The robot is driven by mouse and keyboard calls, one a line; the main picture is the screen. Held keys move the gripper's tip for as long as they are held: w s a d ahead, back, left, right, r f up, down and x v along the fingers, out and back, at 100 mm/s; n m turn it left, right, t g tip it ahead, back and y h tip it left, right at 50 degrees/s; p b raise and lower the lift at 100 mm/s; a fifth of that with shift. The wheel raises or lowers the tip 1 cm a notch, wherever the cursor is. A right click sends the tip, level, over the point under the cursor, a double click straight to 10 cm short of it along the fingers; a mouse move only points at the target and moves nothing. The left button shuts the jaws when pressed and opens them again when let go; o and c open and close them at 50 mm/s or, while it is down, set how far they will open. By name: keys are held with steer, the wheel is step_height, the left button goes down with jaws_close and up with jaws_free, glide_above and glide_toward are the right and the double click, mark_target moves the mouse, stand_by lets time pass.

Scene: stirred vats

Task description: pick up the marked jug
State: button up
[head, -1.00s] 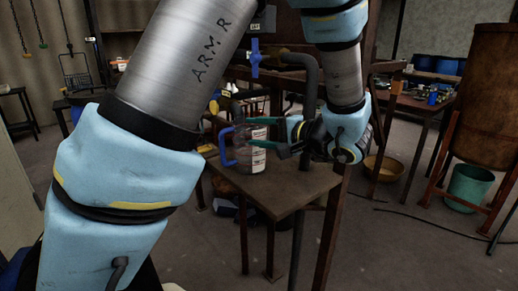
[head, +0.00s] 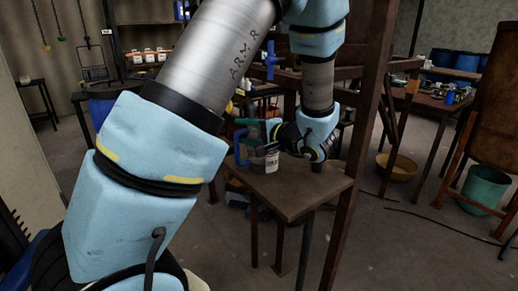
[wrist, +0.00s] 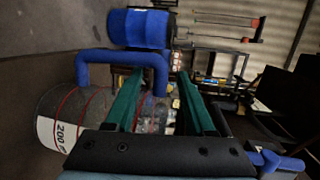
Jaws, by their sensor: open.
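The marked jug (head: 258,163) is clear, with a blue handle on its left and a white label with print. It stands upright on a small brown table (head: 300,190). In the wrist view the jug (wrist: 85,115) lies at the left, its label reading 200, and its blue handle (wrist: 120,57) arches toward the fingers. My gripper (head: 256,136) is open at the jug's upper part, reaching in from the right. In the wrist view its two green fingers (wrist: 158,85) are apart, with the handle's right end showing between them. Whether they touch the jug I cannot tell.
A blue valve handle (head: 271,60) and pipe hang above the table. A dark upright post (head: 362,130) stands at its right. A tan bowl (head: 397,166) and a green bucket (head: 484,188) are on the floor at the right. A shelf (head: 150,62) holds several jars behind.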

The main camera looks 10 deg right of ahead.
jaws_close()
stand_by(1.3)
